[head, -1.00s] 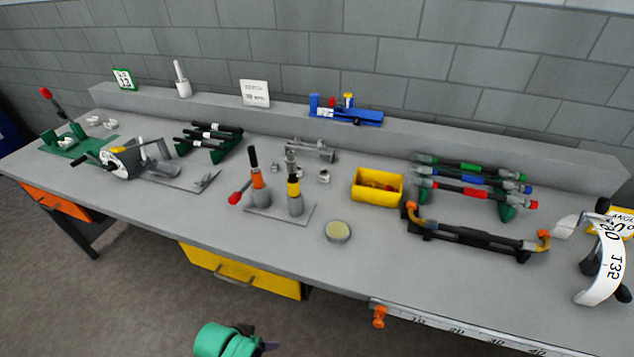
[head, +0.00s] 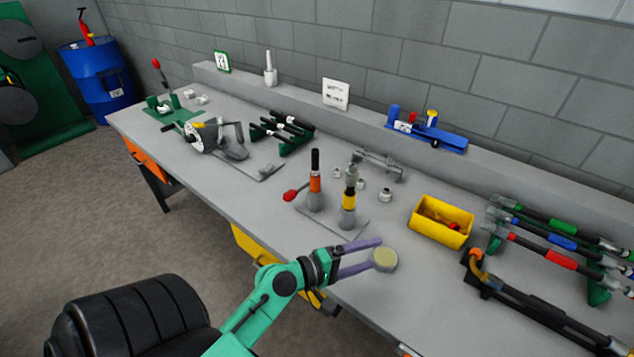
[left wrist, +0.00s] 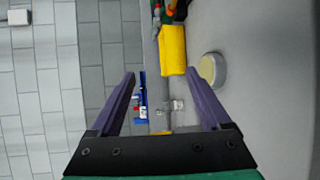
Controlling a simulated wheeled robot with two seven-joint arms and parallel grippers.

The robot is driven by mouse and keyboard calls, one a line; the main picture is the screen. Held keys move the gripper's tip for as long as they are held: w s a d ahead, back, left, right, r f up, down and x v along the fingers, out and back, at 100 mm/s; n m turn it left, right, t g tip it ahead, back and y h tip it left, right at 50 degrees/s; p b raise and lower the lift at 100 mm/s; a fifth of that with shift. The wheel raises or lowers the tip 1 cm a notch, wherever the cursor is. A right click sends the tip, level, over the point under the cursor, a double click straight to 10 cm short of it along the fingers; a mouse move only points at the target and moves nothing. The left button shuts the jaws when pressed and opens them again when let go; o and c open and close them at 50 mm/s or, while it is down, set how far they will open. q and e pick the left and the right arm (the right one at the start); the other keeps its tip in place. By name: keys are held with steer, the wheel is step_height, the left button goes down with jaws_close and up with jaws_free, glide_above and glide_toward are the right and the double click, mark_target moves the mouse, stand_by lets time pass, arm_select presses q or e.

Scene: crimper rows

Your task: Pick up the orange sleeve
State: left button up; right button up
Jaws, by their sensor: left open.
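The orange sleeve (head: 315,184) is a short orange band around an upright post with a black top. It stands on a grey plate (head: 333,222), left of a similar post with a yellow band (head: 350,196). My left gripper (head: 377,254) is open, with purple fingers reaching over the table's front edge, to the right of and nearer than the orange sleeve. Its fingers flank empty space in the left wrist view (left wrist: 160,73). I cannot make out the orange sleeve in the left wrist view. My right gripper is not in view.
A round tin with a pale yellow top (head: 384,259) is right at the left fingertips. A yellow bin (head: 441,222) stands farther right. A red-knobbed lever (head: 292,195) juts left of the posts. Small metal fittings (head: 385,195) lie behind the plate.

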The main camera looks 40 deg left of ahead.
arm_select(q)
steer(key=w+a+r+n+t+y, duration=0.2)
steer(key=a+n+t, duration=0.15)
steer(key=n, duration=0.25)
steer(key=n+g+y, duration=0.1)
steer(key=n+y, duration=1.2)
steer(key=n, duration=0.8)
glide_toward(314, 182)
steer(key=p+x, duration=0.1)
steer(key=x, duration=1)
steer(key=shift+w+a+p, duration=0.2)
steer(key=shift+w+p, duration=0.05)
steer(key=shift+p, duration=0.1)
steer(key=shift+w, duration=0.2)
steer(key=shift+s, duration=0.1)
jaws_close()
